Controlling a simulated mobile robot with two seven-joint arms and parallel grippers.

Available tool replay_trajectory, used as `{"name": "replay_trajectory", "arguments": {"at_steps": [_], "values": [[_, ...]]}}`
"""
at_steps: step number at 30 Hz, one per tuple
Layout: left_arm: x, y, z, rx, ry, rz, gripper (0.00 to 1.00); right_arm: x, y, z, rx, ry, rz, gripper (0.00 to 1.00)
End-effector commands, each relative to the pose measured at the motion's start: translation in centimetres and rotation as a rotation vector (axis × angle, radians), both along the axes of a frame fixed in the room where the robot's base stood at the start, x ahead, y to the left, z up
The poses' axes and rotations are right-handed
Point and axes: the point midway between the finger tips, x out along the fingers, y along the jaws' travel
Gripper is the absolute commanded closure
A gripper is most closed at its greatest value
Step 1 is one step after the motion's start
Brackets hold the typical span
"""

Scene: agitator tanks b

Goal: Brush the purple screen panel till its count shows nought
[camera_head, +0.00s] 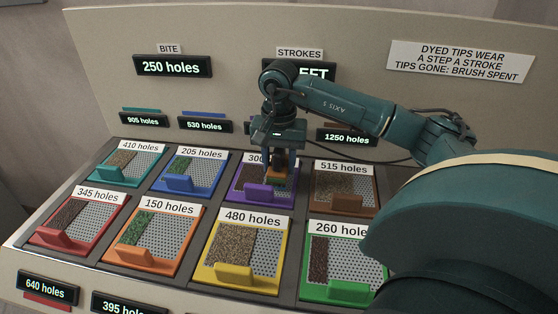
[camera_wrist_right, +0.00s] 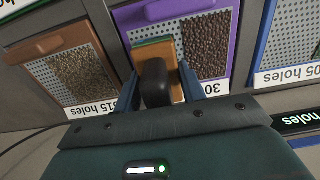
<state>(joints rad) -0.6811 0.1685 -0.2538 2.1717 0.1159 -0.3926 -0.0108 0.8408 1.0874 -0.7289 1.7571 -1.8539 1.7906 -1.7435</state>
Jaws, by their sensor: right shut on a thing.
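The purple screen panel (camera_head: 257,193) lies in the back row of the sloped bench, with dark grains over its left part and bare perforated mesh. Its label begins with "300"; the rest is hidden by my arm. It also shows upside down in the wrist view (camera_wrist_right: 222,68). My right gripper (camera_head: 278,162) is shut on a brush (camera_wrist_right: 158,84) with a black grip, a wooden block and a green edge. The brush is over the right part of the purple panel; I cannot tell whether it touches. The purple panel's count display is not visible. My left gripper is not in view.
Teal (camera_head: 121,165), blue (camera_head: 187,173) and brown (camera_head: 345,190) panels share the back row. Red, orange, yellow and green panels fill the front. The BITE display (camera_head: 172,66) reads 250 holes. The STROKES display (camera_head: 318,72) is partly hidden. A sign (camera_head: 460,62) mentions dyed tips wearing.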

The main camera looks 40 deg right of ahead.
Motion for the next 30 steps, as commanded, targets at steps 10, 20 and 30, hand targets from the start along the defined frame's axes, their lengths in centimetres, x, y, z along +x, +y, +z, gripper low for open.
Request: {"name": "replay_trajectory", "arguments": {"at_steps": [10, 20, 30], "values": [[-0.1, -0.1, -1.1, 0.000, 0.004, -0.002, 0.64, 0.0, 0.0, -1.2, 0.000, 0.000, 0.000, 1.00], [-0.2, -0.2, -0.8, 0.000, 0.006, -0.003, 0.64, 1.2, 1.0, -1.1, 0.003, 0.000, 0.002, 1.00], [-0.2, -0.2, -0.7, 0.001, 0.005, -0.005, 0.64, 2.5, 2.0, -1.3, 0.001, 0.001, 0.000, 1.00]]}}
